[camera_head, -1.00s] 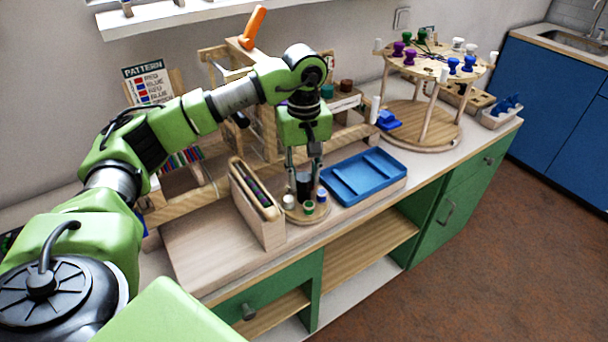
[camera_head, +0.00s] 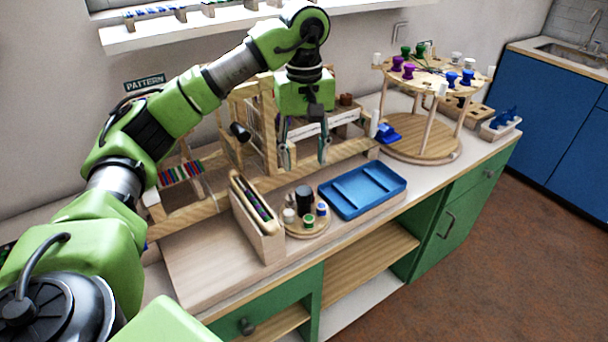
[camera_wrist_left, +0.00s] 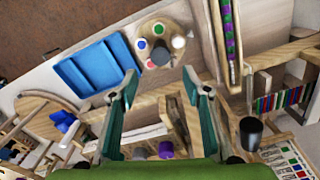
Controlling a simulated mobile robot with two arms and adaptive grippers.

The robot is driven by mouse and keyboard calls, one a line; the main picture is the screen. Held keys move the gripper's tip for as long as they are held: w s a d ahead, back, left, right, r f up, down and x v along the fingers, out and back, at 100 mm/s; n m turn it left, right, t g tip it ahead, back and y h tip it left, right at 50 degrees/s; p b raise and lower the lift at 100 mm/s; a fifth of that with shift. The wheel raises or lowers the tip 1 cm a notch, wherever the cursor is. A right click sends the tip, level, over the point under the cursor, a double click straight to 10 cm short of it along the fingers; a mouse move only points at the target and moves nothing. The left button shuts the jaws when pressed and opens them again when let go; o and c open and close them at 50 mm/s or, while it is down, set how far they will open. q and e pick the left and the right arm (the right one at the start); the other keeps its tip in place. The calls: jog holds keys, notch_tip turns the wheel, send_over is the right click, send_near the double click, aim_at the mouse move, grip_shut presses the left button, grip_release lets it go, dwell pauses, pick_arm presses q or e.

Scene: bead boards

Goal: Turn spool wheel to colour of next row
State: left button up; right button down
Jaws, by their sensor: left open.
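The spool wheel (camera_head: 294,232) is a small round wooden disc on the counter. It carries white (camera_head: 289,215), green (camera_head: 309,221) and blue (camera_head: 322,208) spools around a dark upright knob (camera_head: 304,196). The wheel also shows in the left wrist view (camera_wrist_left: 165,65). My left gripper (camera_head: 304,160) is open and empty, held above and behind the knob, apart from it. Its two fingers frame the wheel's near side in the wrist view (camera_wrist_left: 160,82). The pattern card (camera_head: 145,82) shows only its heading; my arm hides its rows. My right gripper is out of view.
A blue tray (camera_head: 352,207) lies right of the wheel. A wooden holder with a bead strip (camera_head: 268,240) stands close on its left. The wooden loom frame (camera_head: 240,120) rises behind. A two-tier round stand (camera_head: 440,150) with coloured pegs is farther right.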

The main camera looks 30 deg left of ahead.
pick_arm(q)
jog(key=shift+r, duration=1.15)
